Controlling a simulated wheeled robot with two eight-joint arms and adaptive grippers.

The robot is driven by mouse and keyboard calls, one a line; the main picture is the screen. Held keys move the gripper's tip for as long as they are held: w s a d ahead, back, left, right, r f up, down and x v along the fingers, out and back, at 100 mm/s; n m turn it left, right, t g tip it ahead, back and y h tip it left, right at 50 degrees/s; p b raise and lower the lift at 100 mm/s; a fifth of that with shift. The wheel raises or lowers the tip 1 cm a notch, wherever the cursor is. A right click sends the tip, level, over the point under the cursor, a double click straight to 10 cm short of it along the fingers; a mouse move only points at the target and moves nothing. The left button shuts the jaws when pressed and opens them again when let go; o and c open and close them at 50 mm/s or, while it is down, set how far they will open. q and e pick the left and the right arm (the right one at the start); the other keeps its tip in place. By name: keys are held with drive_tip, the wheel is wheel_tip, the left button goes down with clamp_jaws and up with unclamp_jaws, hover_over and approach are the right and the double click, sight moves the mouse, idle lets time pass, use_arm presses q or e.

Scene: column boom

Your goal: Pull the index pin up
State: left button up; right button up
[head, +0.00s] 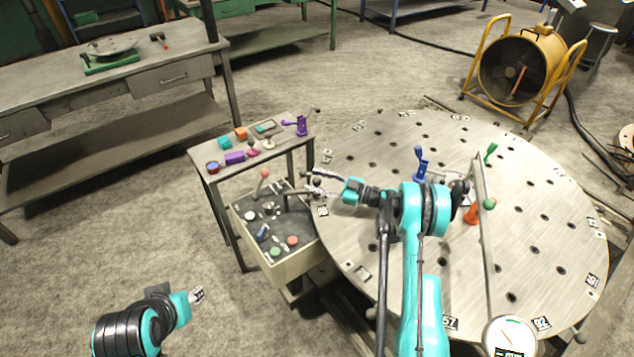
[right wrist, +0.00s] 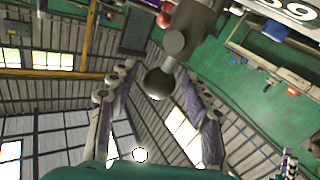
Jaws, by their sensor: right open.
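A dark ball knob on a grey stem, which looks like the index pin (right wrist: 160,83), shows in the right wrist view between the two fingers and apart from both. In the head view a small dark knob shows at the rim of the round table (head: 345,150), by the right fingertips. My right gripper (head: 315,186) is open there, its fingers pointing left; it also shows in the right wrist view (right wrist: 158,110). The lower part of the pin is not clear. My left gripper (head: 197,295) is low at the left, over bare floor, away from the table; its jaw gap is too small to tell.
A small bench (head: 200,160) with coloured parts stands left of the round table. Its open drawer (head: 262,262) holds several small parts. A red-ball lever (head: 265,173) stands close to my right fingertips. Blue, green and orange clamps stand on the table near my right arm.

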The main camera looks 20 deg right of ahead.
sight(317, 178)
clamp_jaws()
drive_tip(key=shift+w+r+p, duration=0.1)
drive_tip(key=shift+r+p, duration=0.4)
drive_tip(key=shift+r, duration=1.2)
unclamp_jaws()
drive_tip(key=shift+r, duration=0.1)
drive_tip(key=shift+d, duration=0.1)
drive_tip(key=v, duration=1.2)
